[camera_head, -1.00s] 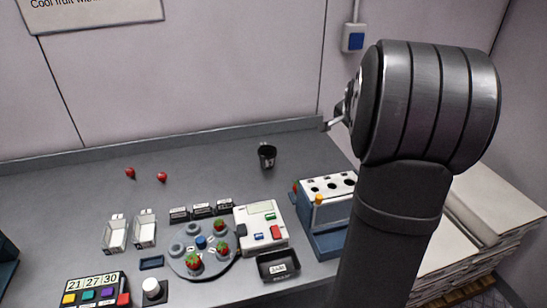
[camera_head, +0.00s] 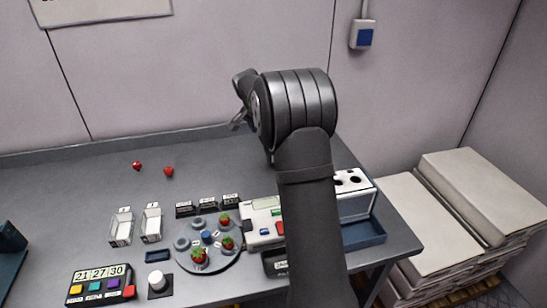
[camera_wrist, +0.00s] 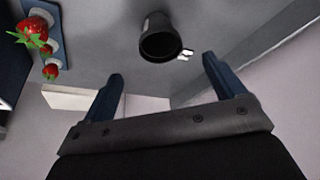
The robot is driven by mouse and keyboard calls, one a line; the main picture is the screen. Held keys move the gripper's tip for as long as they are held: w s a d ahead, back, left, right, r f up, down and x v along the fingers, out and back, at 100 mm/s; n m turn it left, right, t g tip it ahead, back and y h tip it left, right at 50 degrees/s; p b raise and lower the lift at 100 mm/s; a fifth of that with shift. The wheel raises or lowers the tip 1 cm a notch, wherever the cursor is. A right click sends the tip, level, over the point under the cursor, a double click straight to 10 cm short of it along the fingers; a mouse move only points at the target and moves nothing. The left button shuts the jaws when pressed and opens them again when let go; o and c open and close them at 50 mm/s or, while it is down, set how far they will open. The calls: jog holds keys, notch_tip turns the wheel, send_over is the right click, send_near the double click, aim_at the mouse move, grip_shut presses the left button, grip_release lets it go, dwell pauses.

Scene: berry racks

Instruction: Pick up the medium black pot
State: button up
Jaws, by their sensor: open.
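The black pot (camera_wrist: 160,38) shows in the wrist view at the upper middle, its dark mouth facing the camera and a small white mark at its right side. It lies beyond and between the blue fingers of my gripper (camera_wrist: 163,68), which are apart with nothing between them. In the head view, my arm covers most or all of the pot. My gripper (camera_head: 240,122) shows there only in part, left of the wrist, above the back of the bench.
Strawberries (camera_wrist: 34,32) show at the wrist view's upper left. In the head view, a round tray (camera_head: 180,262) with strawberries, a white device (camera_head: 262,226) and a white-topped rack (camera_head: 358,206) stand in front. Two berries (camera_head: 168,171) lie at back left. The back-left bench is mostly clear.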

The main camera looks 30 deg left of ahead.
jog(key=x, duration=1.2)
jog(key=shift+w, duration=0.1)
jog(key=c, duration=1.1)
jog(key=shift+o, duration=0.2)
